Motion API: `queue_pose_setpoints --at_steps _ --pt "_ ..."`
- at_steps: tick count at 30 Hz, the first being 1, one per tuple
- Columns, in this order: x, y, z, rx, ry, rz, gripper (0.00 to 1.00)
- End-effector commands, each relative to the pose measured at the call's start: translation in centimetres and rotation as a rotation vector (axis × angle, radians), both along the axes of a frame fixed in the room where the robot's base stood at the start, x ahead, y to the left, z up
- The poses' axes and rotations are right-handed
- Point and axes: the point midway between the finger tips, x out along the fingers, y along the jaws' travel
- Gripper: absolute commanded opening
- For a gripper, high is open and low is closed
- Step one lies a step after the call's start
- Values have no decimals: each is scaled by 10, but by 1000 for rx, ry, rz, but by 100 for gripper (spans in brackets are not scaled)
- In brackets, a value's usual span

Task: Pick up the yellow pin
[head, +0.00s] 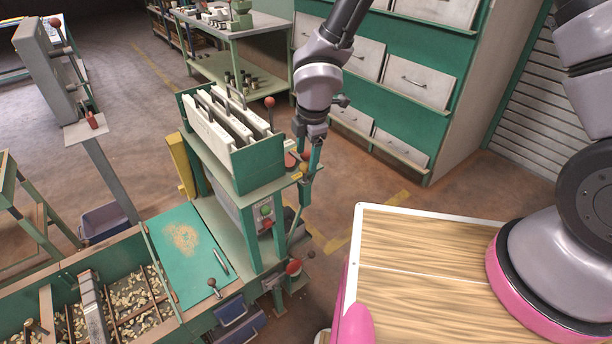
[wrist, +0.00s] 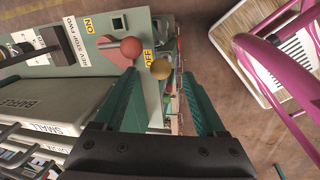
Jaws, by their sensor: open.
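The yellow pin shows as a small yellow ball (wrist: 160,69) in the wrist view, between the tips of my gripper's green fingers and beyond them. In the head view the yellow ball (head: 303,168) is small and low by the fingers, at the right edge of the green machine. My gripper (wrist: 160,82) is open, with nothing held between its fingers. In the head view my gripper (head: 308,160) points down beside the machine's right side. The pin's shaft is hidden, and I cannot tell how far the ball is from the fingertips.
A red ball (wrist: 130,47) sits just left of the yellow one, near the left finger. The machine (head: 258,165) holds white upright panels and a red-knobbed lever (head: 269,102). A wooden-topped surface (head: 430,250) is at lower right. Drawers (head: 420,80) stand behind my arm.

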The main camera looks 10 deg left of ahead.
Motion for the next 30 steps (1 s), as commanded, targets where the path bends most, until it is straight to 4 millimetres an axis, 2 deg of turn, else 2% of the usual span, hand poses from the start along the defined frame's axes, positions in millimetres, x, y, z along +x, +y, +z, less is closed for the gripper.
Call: queue_pose_setpoints --at_steps 10,19,20,21,25,26,30 --pt "4 6 -45 -1 0 0 73" --pt "6 6 -51 2 -1 -3 73" --pt "6 6 -51 2 -1 -3 70" --pt "6 6 -51 2 -1 -3 54" --pt "6 6 -51 2 -1 -3 4" --pt "6 6 -51 2 -1 -2 0" --pt "6 7 -51 2 -1 -2 0"
